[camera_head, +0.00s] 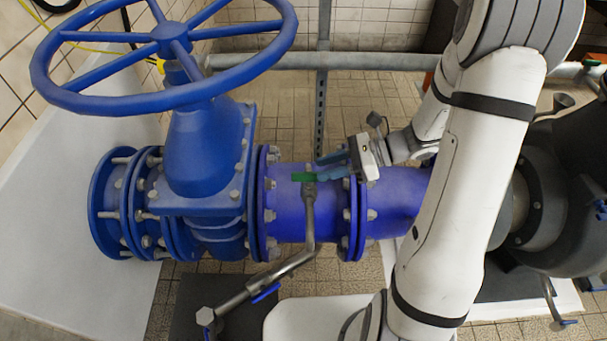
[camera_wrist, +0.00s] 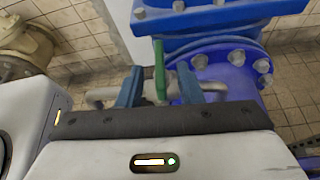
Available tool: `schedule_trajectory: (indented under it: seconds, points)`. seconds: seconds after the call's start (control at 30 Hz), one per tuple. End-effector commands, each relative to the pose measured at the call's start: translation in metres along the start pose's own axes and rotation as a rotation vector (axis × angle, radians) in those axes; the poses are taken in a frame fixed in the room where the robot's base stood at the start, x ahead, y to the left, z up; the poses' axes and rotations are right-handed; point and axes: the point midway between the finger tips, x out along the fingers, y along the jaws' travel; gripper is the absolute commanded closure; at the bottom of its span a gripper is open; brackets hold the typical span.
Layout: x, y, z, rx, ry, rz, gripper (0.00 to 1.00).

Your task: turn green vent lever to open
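The green vent lever (camera_head: 304,177) sits on a thin grey vent pipe (camera_head: 309,215) in front of the blue main pipe (camera_head: 285,210). In the wrist view the lever (camera_wrist: 159,70) stands upright in the picture, between the two blue fingers of my gripper (camera_wrist: 160,86). A gap shows on each side of it, so the fingers look open and not closed on it. In the head view my gripper (camera_head: 320,167) reaches in from the right, its fingertips close to the lever. The lower end of the lever is hidden by the gripper body in the wrist view.
A large blue handwheel (camera_head: 172,40) on a blue valve (camera_head: 205,145) stands to the left. The vent pipe bends toward the front, with a blue-handled valve (camera_head: 265,292) on it. A dark pump (camera_head: 545,190) is at the right. Tiled floor (camera_head: 365,100) lies behind the pipe.

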Motion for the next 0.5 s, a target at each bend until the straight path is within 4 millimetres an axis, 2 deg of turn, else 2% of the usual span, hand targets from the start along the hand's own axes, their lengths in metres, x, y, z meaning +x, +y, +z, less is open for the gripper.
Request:
schedule_trajectory:
  seconds: [0.03,0.2,0.33,0.5]
  points:
    - [0.011,0.001,-0.001,-0.001,0.001,0.004,0.67]
    - [0.037,0.001,-0.001,-0.003,0.002,0.004,0.67]
    - [0.050,0.001,-0.001,-0.003,0.002,0.003,0.67]
    - [0.055,0.001,0.000,-0.003,0.003,0.002,0.67]
